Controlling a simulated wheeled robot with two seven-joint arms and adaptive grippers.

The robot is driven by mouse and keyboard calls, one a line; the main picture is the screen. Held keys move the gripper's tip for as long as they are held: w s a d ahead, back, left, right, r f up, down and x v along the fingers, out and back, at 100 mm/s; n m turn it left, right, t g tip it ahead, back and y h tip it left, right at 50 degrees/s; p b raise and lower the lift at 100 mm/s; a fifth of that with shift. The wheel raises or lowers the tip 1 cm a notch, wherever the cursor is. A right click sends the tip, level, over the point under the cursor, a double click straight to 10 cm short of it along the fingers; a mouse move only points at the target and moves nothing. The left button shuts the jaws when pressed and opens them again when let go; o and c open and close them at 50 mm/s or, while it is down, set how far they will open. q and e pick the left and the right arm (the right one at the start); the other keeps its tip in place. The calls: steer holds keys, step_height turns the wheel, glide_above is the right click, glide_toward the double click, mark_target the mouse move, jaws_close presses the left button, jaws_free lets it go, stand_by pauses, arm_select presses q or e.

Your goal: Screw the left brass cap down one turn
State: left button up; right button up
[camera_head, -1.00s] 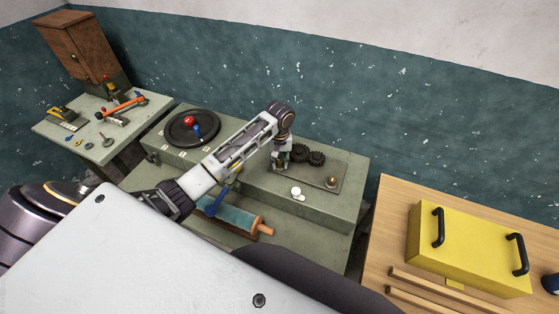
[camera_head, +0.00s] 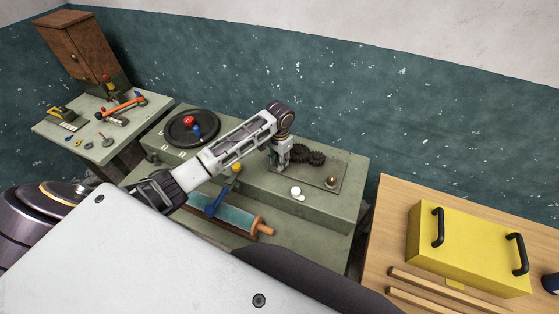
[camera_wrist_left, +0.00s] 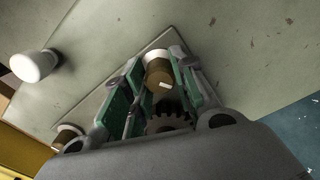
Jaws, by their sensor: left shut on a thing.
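The left brass cap (camera_wrist_left: 158,76) shows in the left wrist view, with a small white mark on its side and a pale round part at its far end. My left gripper (camera_head: 281,164) points down at the left end of the gear plate (camera_head: 318,180). Its green-padded fingers stand on both sides of the cap and are shut on it. In the head view the gripper hides this cap. A second brass cap (camera_head: 331,182) stands free at the plate's right end. My right gripper is in neither view.
Dark gears (camera_head: 308,157) sit close beside the left gripper. A white knob (camera_head: 296,191) stands in front of the plate. A yellow box (camera_head: 468,250) stands on the wooden table at right.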

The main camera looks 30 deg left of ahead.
arm_select(q)
steer(key=m, duration=0.4)
steer(key=shift+r, duration=0.1)
steer(key=m, duration=2.4)
steer(key=shift+m, duration=0.4)
steer(key=m, duration=0.5)
steer(key=shift+m, duration=0.3)
steer(key=shift+m+b, duration=0.65)
steer(key=shift+m, duration=1.45)
